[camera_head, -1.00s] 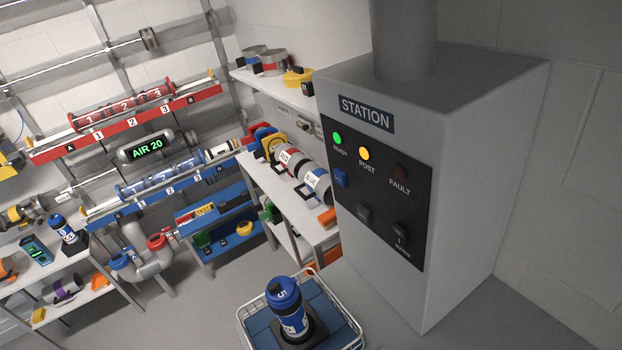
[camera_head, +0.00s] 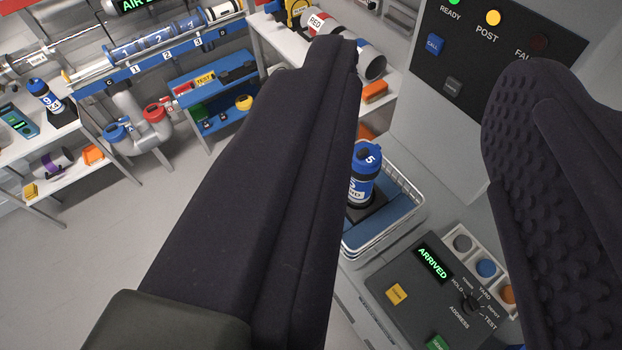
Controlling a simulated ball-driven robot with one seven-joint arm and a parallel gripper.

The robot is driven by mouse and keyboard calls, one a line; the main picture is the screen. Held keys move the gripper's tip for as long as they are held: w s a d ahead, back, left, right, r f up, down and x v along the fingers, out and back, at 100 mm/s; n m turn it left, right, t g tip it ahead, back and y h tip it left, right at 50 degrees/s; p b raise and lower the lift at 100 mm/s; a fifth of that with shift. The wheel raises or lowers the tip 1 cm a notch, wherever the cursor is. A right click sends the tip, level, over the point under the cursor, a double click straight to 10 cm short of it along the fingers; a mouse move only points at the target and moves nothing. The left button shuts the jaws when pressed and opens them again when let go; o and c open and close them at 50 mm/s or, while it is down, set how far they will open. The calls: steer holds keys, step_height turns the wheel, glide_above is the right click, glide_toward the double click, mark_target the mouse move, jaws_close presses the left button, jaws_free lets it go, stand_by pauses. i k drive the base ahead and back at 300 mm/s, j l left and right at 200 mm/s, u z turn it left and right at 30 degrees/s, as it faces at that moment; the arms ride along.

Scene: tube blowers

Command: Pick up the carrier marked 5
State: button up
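The carrier marked 5 (camera_head: 364,172) is a blue and white cylinder with a blue cap. It stands upright on a dark holder in a wire basket (camera_head: 408,212) with a blue base, below the station box. My gripper (camera_head: 430,80) is open, with two dark padded fingers large in the foreground. The left finger passes in front of the basket's left side and lies just left of the carrier in the picture. The right finger is well to the right. Nothing is between the fingertips, and the carrier appears beyond them, apart from both.
A control panel (camera_head: 395,270) reading ARRIVED, with buttons and a dial, stands in front of the basket. The station box (camera_head: 450,110) rises behind it. Another blue carrier (camera_head: 42,95) stands on a left shelf. Open floor (camera_head: 150,215) lies at left.

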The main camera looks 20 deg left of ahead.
mark_target(360, 196)
steer(key=i+j+z, duration=0.2)
steer(key=i, duration=0.3)
steer(key=i+j+z, duration=0.2)
steer(key=i+j, duration=0.25)
